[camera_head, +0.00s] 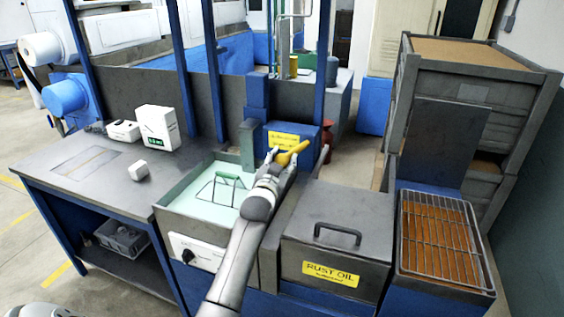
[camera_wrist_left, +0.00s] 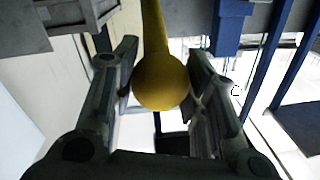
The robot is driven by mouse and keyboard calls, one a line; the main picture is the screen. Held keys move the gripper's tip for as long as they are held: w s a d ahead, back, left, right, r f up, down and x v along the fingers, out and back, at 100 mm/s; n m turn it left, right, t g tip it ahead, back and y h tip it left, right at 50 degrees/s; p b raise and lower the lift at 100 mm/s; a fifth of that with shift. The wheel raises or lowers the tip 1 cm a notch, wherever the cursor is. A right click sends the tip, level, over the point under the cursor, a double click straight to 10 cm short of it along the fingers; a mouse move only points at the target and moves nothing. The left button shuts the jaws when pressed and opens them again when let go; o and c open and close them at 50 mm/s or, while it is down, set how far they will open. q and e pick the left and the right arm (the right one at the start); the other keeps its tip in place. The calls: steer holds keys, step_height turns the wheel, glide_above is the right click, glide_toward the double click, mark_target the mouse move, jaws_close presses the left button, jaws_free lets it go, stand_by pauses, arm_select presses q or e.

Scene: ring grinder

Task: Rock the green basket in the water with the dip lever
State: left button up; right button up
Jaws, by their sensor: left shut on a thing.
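The yellow dip lever (camera_head: 296,150) stands over the back right of the water tank (camera_head: 176,190), by a blue post. My left gripper (camera_head: 275,163) is at the lever's near end. In the left wrist view, the lever's round yellow knob (camera_wrist_left: 160,82) sits between the two fingers of my left gripper (camera_wrist_left: 163,62), which is shut on it. The basket's wire frame with a green handle (camera_head: 229,177) stands up out of the pale green water (camera_head: 196,202). The basket's lower part is hard to make out under the water. My right gripper is not in view.
A closed rust oil box (camera_head: 340,215) with a raised handle stands right of the tank. Further right is a wire rack (camera_head: 440,240) over a brown surface.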

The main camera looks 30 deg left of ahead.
arm_select(q)
jaws_close()
steer(key=r+p, duration=0.1)
steer(key=r, duration=0.1)
steer(key=w+r+p, duration=0.1)
steer(key=r+p, duration=0.1)
steer(key=r, duration=0.1)
steer(key=shift+w+a, duration=0.1)
steer(key=shift+a, duration=0.1)
steer(key=w+a+r+p, duration=0.1)
steer(key=w+r+p, duration=0.1)
steer(key=w+r, duration=0.2)
step_height(320, 180, up, 2)
steer(key=shift+r, duration=0.25)
steer(key=shift+w, duration=0.1)
steer(key=o, duration=0.8)
jaws_free()
steer(key=shift+c, duration=0.2)
steer(key=o, duration=0.5)
steer(key=shift+w+f, duration=0.1)
steer(key=shift+f, duration=0.05)
steer(key=shift+c, duration=0.2)
steer(key=shift+f, duration=0.1)
